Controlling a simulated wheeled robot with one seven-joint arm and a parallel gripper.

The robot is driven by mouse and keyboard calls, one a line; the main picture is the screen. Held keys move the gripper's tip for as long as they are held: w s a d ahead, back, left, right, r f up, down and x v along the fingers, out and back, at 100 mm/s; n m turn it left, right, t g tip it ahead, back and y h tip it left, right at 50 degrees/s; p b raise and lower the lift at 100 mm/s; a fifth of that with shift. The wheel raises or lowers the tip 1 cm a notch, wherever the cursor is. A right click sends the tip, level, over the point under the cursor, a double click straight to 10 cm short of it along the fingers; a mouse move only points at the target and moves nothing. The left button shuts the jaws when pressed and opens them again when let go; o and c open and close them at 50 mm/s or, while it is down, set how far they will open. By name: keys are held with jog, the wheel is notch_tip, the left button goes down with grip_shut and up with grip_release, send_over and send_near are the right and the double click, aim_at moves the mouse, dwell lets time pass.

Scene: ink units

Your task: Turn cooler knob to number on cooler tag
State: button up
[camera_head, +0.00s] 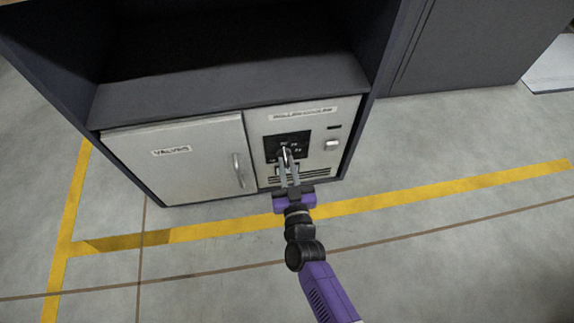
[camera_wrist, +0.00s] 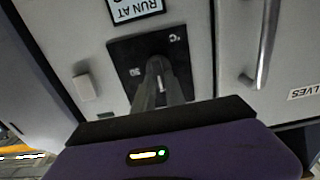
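The cooler panel (camera_head: 258,125) is the light right-hand front of the dark cabinet, with a black dial plate (camera_head: 303,137) on it. The plate also shows upside down in the wrist view (camera_wrist: 122,58), with a °C mark and a small number that I cannot read surely. The cooler knob (camera_wrist: 157,66) is at the plate's middle. My gripper (camera_head: 287,156) reaches it from the front, its two fingertips closed around the knob and partly hiding it. The cooler tag (camera_wrist: 136,9) reads "RUN AT"; its number is cut off by the picture's top edge.
A door labelled VALVES (camera_head: 180,170) with a vertical handle (camera_head: 238,170) is left of the panel. A pale switch (camera_head: 332,145) is right of the dial, and vent slots (camera_head: 318,170) are below. The floor in front is clear, with a yellow line (camera_head: 400,197).

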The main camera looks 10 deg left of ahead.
grip_shut()
jog(key=shift+m, duration=0.3)
jog(key=shift+w+d+f+m+b, duration=0.1)
jog(key=shift+m+b, duration=0.25)
jog(key=shift+m, duration=1)
jog(key=shift+s+d+m+b, duration=0.15)
jog(key=shift+m+b, duration=0.25)
jog(key=shift+m, duration=1)
jog(key=shift+w+d+f+m+b, duration=0.15)
jog(key=shift+m+b, duration=0.2)
jog(key=shift+m, duration=1)
jog(key=shift+r, duration=0.1)
jog(key=o, duration=0.6)
grip_release()
jog(key=shift+c, duration=0.2)
